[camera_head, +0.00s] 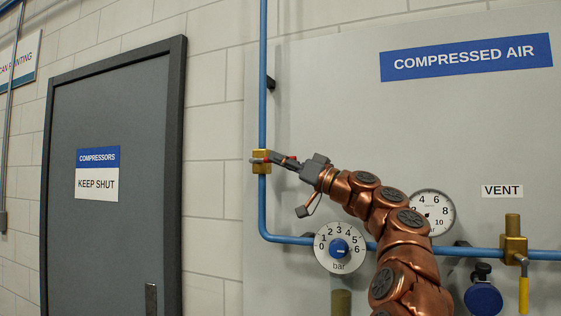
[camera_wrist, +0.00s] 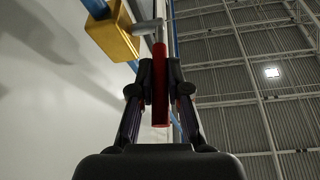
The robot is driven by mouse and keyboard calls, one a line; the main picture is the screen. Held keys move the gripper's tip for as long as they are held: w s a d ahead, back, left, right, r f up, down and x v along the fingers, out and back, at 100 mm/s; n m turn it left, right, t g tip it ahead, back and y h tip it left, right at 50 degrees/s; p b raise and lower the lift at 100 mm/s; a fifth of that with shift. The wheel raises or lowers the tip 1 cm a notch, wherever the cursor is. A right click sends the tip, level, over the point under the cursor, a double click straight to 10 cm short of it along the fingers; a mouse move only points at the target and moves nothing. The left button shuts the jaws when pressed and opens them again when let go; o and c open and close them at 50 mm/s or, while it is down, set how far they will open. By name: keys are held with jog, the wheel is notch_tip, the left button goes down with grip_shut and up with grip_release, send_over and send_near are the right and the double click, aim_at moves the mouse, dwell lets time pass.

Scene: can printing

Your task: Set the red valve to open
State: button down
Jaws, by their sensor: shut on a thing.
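The red valve has a brass body (camera_head: 261,167) on the vertical blue pipe at the left edge of the grey panel. The body also shows at the upper left of the wrist view (camera_wrist: 112,36). Its red lever (camera_wrist: 160,105) runs between my fingers in the wrist view. In the head view the lever appears to reach right from the body, roughly across the pipe, with part of it hidden by my fingers. My gripper (camera_head: 283,161) is shut on the red lever, with a finger on each side (camera_wrist: 160,78).
The blue pipe (camera_head: 263,90) bends right below the valve. A dial with a blue knob (camera_head: 339,248), a pressure gauge (camera_head: 437,207) and a yellow-handled vent valve (camera_head: 514,248) sit lower right. A grey door (camera_head: 125,230) stands at left.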

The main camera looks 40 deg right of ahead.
jog(key=shift+r+g+h+p, duration=0.4)
jog(key=shift+r+g+p, duration=0.5)
jog(key=shift+p, duration=1.25)
jog(key=g+p, duration=0.1)
jog(key=p, duration=0.1)
jog(key=r+h+p, duration=0.1)
jog(key=p, duration=0.2)
jog(key=shift+w+a+r+g, duration=0.1)
jog(key=shift+w+r+g, duration=0.1)
jog(key=shift+r+g, duration=0.15)
jog(key=shift+g+p, duration=0.25)
jog(key=shift+p, duration=0.2)
jog(key=shift+a+f, duration=0.1)
jog(key=shift+f, duration=0.05)
jog(key=c, duration=1.1)
grip_release()
jog(key=shift+c, duration=0.2)
jog(key=v, duration=1.2)
